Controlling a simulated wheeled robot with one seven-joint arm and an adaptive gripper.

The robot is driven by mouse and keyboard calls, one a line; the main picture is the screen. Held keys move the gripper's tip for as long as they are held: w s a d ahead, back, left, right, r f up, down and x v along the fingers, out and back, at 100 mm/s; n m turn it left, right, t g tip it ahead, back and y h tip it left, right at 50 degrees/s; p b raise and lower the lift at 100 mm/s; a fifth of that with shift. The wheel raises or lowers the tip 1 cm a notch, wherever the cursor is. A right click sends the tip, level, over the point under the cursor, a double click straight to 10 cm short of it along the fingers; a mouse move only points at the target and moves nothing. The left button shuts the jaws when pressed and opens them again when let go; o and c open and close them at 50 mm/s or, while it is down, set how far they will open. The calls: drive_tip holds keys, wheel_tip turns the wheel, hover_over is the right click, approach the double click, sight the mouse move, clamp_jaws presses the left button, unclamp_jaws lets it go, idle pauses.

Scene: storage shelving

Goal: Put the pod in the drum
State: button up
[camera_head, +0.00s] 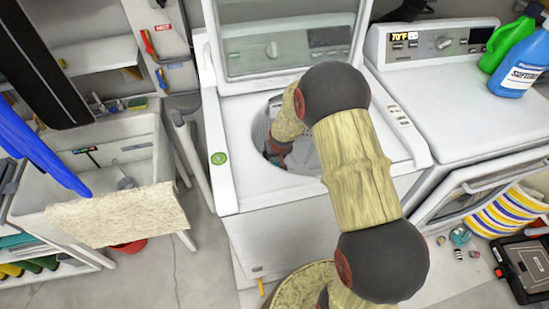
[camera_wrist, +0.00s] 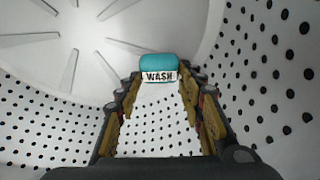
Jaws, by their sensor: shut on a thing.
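The pod (camera_wrist: 158,66), teal on top with a white band marked WASH, is at my fingertips in the wrist view. My gripper (camera_wrist: 159,82) is shut on it, one finger at each side. Around it is the drum (camera_wrist: 255,70), with a pale wall full of dark holes and a finned bottom. In the head view the drum (camera_head: 308,160) is the round opening in the top of the white washer (camera_head: 240,180). My gripper (camera_head: 275,155) reaches down into it, and the pod is hidden there.
The washer's lid (camera_head: 285,45) stands open behind the drum. A dryer (camera_head: 440,90) stands at the right, with a green bottle (camera_head: 505,45) and a blue bottle (camera_head: 522,68) on it. A sink (camera_head: 115,165) is at the left. A striped basket (camera_head: 505,210) lies at the right.

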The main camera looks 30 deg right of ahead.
drive_tip(key=shift+f, duration=0.35)
drive_tip(key=o, duration=1)
drive_tip(key=p+v, duration=0.2)
drive_tip(key=v, duration=0.4)
drive_tip(key=p+v, duration=0.2)
drive_tip(key=v, duration=0.5)
drive_tip(key=shift+w+r, duration=0.2)
